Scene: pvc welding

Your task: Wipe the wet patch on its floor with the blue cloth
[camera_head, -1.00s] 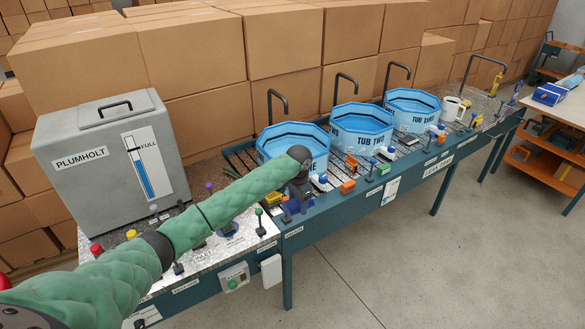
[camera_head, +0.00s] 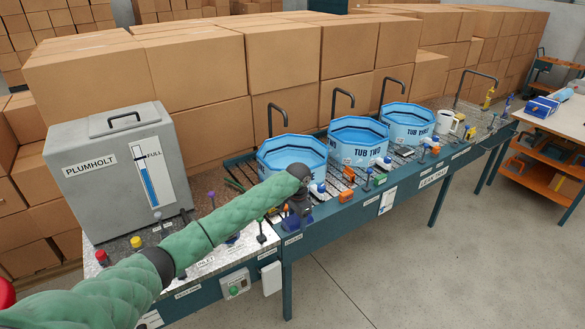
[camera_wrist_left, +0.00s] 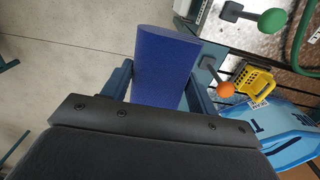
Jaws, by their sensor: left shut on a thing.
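My left gripper (camera_head: 298,207) is at the front edge of the bench, in front of the tub on the left. In the left wrist view its jaws (camera_wrist_left: 160,92) are shut on a blue, block-like piece (camera_wrist_left: 165,62), which I take for the blue cloth. The same blue piece (camera_head: 293,223) shows small below the gripper in the head view. Three blue tubs stand in a row: the near one (camera_head: 290,153), the tub marked TUB TWO (camera_head: 358,143) and a third (camera_head: 407,123). I cannot make out a wet patch in either view. My right gripper is not in view.
A grey PLUMHOLT tank (camera_head: 120,165) stands on the left of the bench. Black taps rise behind the tubs. A yellow basket (camera_wrist_left: 256,79) and an orange knob (camera_wrist_left: 226,89) are close to the gripper. A white mug (camera_head: 445,121) is farther right. The concrete floor (camera_head: 370,260) in front is clear.

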